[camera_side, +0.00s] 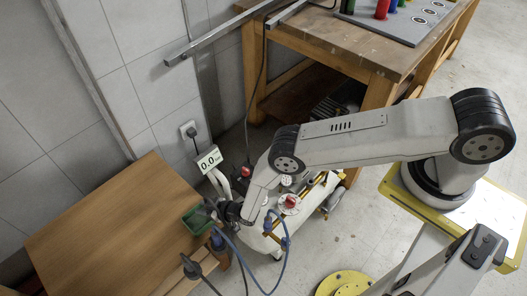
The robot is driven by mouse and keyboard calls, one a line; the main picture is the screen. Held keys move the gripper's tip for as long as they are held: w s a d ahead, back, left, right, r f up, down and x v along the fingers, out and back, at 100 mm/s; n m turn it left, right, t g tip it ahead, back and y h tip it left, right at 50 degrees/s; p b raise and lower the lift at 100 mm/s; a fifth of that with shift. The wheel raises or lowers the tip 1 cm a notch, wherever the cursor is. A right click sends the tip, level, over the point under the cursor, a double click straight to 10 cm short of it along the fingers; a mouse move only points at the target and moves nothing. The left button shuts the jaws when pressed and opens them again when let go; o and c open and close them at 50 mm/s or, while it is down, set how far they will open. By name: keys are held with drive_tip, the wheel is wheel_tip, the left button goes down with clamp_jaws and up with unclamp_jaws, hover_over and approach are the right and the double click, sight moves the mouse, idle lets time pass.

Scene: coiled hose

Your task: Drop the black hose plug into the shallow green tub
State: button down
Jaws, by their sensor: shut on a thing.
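The shallow green tub (195,222) sits on the right edge of the brown wooden table. My gripper (216,209) is beside and slightly above the tub's right side. It is shut on a small dark thing, which I take for the black hose plug; the fingers and the plug blend together and its outline is unclear. A blue hose (283,262) loops down from near my gripper and back up to the right. I cannot tell whether the plug is over the tub's opening or just outside its rim.
The wooden table (110,235) is otherwise clear. A dark connector with a cable (190,267) is at its front right edge. A white tank with red knobs (290,203) stands below my arm, and a display reading 0.0 (209,159) stands behind. A workbench (350,45) is at the back.

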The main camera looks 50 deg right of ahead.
drive_tip(key=shift+f, duration=0.55)
drive_tip(key=shift+f, duration=0.55)
drive_tip(key=shift+c, duration=2.2)
unclamp_jaws()
drive_tip(key=shift+r, duration=0.15)
drive_tip(key=shift+r, duration=0.4)
drive_tip(key=shift+s+r, duration=0.1)
drive_tip(key=shift+s, duration=0.05)
drive_tip(key=v, duration=1.1)
drive_tip(key=shift+s+d, duration=0.2)
drive_tip(key=shift+s, duration=0.1)
drive_tip(key=shift+r, duration=0.1)
